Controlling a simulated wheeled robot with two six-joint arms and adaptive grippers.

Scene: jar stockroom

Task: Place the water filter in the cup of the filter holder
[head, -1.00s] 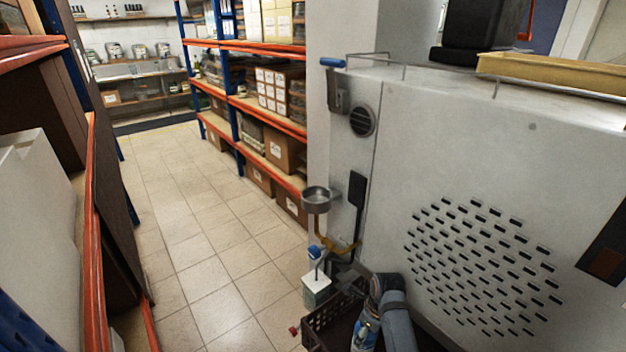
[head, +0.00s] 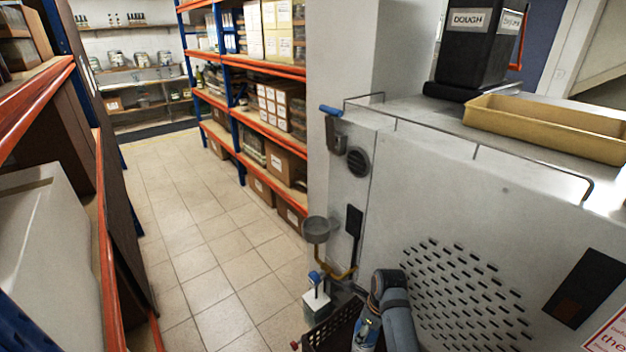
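A grey round metal cup (head: 317,230), which looks like the filter holder's cup, stands at the left edge of the big pale machine, with a brass-coloured bent piece below it. The cup's inside is seen at a slant and shows nothing in it that I can make out. Below it is a small white block with a blue top (head: 316,298); I cannot tell if this is the water filter. My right arm's grey links come up at the lower middle, to the right of the cup. Its gripper does not show clearly. My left gripper is outside the view.
A dark perforated crate (head: 335,330) stands below the cup. The pale machine (head: 440,190) fills the right side, with a yellow tray (head: 545,130) and a black DOUGH bin (head: 473,45) on top. Orange-edged shelves flank a clear tiled aisle (head: 190,235).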

